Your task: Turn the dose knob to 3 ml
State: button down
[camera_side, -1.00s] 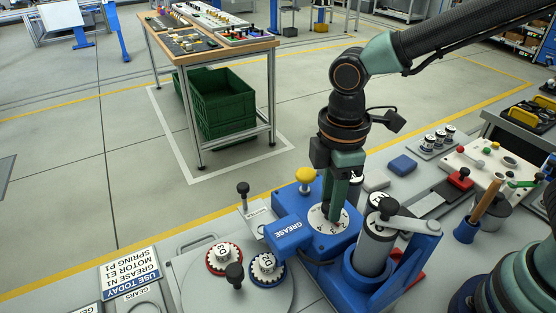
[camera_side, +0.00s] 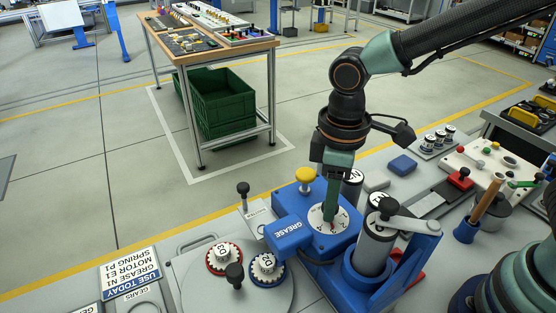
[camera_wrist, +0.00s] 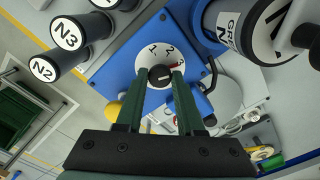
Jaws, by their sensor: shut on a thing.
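The dose knob (camera_wrist: 160,75) is a small black knob in the middle of a white dial (camera_wrist: 152,50) on the blue grease unit (camera_side: 313,243). The dial carries the figures 1, 2 and, at its right, what looks like 3. A red mark on the dial shows near that right-hand figure, close to the right finger. My gripper (camera_wrist: 158,78) reaches down to the dial with one green finger on each side of the knob, shut on it. In the side view my gripper (camera_side: 330,217) hides the knob and part of the dial.
A cartridge (camera_side: 376,245) with a lever stands in a blue holder close right of the dial. A yellow button (camera_side: 305,175) stands behind left. Gears (camera_side: 266,267) lie on a round plate at front left. Cylinders marked N2 (camera_wrist: 44,68) and N3 (camera_wrist: 67,33) stand nearby.

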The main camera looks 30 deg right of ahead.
jog(key=shift+r, duration=0.1)
jog(key=c, duration=0.5)
grip_release()
notch_tip(320, 180, up, 12)
jog(key=shift+r, duration=0.1)
jog(key=d+f+m+t, duration=0.1)
jog(key=d+m+t, duration=0.1)
jog(key=d, duration=0.4)
jog(key=d+m+t, duration=0.1)
jog(key=d+m, duration=0.3)
jog(key=d, duration=0.2)
jog(key=d+f+m+t, duration=0.1)
jog(key=d+m+t, duration=0.1)
jog(key=d, duration=0.4)
jog(key=shift+s+d+f+m+t, duration=0.15)
jog(key=shift+f+m+t, duration=0.15)
jog(key=shift+m, duration=0.2)
